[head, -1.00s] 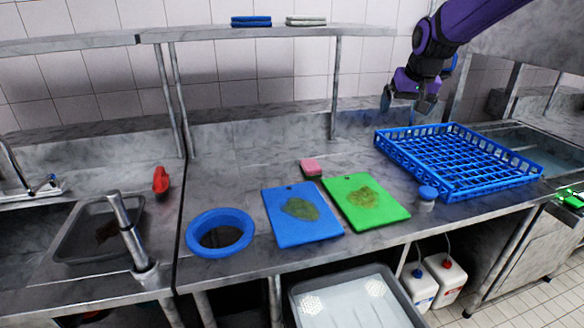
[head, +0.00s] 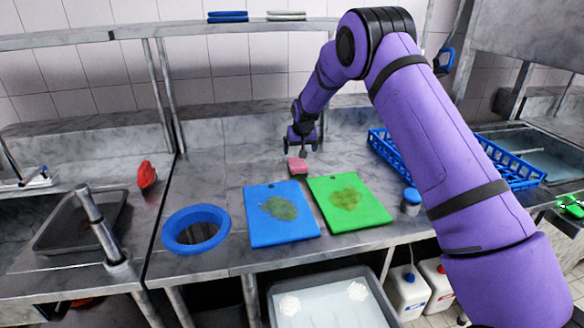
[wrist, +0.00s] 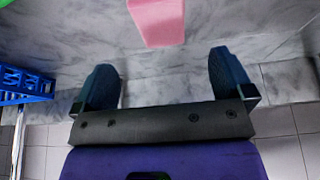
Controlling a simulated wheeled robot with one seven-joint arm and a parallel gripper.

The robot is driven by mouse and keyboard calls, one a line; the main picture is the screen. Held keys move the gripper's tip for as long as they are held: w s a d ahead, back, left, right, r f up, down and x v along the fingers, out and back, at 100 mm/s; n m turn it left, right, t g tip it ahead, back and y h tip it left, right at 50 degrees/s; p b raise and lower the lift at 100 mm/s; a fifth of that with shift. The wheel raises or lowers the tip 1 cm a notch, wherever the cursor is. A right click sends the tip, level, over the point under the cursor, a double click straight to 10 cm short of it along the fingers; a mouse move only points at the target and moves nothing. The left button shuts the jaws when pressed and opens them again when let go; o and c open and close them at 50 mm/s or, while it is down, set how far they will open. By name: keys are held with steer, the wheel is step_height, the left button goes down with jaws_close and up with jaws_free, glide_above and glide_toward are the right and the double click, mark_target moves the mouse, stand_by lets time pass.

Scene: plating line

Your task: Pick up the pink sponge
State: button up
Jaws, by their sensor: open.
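The pink sponge (head: 298,168) lies on the steel counter behind the two cutting boards, near the green one. My gripper (head: 302,148) hangs just above and behind the sponge in the head view, its fingers pointing down. In the wrist view the sponge (wrist: 158,20) shows at the top edge, partly cut off by the frame. My gripper (wrist: 165,80) is open there, its two dark fingers apart with nothing between them. The sponge lies beyond the fingertips, roughly in line with the gap.
A blue cutting board (head: 281,232) and a green cutting board (head: 375,211), both stained, lie in front of the sponge. A blue rack (head: 378,147) is partly hidden behind my arm. A blue-lidded jar (head: 411,208) stands by the green board.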

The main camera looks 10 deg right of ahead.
mark_target(297, 162)
steer(key=shift+x, duration=5)
steer(key=shift+f, duration=0.2)
steer(key=c, duration=1)
steer(key=shift+r, duration=0.5)
step_height(297, 162, up, 3)
steer(key=s+a, duration=0.1)
steer(key=s, duration=0.4)
steer(key=s+a+r, duration=0.1)
steer(key=s+a, duration=0.1)
steer(key=s, duration=0.3)
steer(key=s+a, duration=0.1)
steer(key=s, duration=0.4)
steer(key=shift+s+a+r, duration=0.15)
steer(key=shift+a+r, duration=0.05)
steer(key=shift+a, duration=0.15)
